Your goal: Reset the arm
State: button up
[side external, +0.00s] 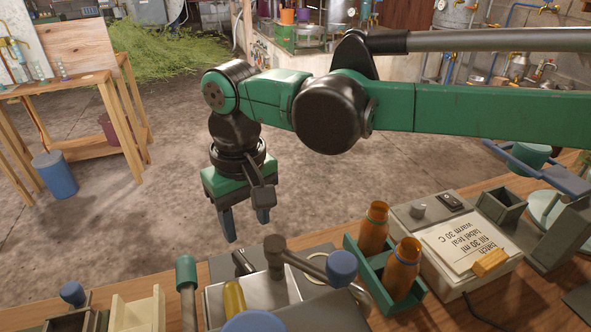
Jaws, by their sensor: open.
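My gripper (246,218) hangs from the green and black arm near the middle of the side external view. Its two dark fingers point down and stand apart, with nothing between them. It appears just past the far edge of the wooden bench (330,238), with the concrete floor behind it. The fingertips touch nothing that I can see. Their exact height over the bench is hard to tell.
Two amber bottles (402,268) stand in a green holder at right of centre. A white device with a note (466,240) sits beside them. A lever with a blue knob (342,264) rises in front. A wooden table (75,85) stands back left.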

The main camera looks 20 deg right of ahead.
jog(key=w+d+r+m+t+y, duration=0.15)
jog(key=d+r, duration=0.25)
jog(key=d, duration=0.7)
jog(key=s+d+f+m+t+h, duration=0.1)
jog(key=s+d, duration=0.3)
jog(key=d, duration=0.5)
jog(key=s+d+f+m+t, duration=0.1)
jog(key=s+d+t, duration=0.3)
jog(key=d, duration=0.4)
jog(key=shift+s+d+f+h, duration=0.25)
jog(key=shift+s+d+h, duration=0.1)
jog(key=shift+s+d, duration=0.1)
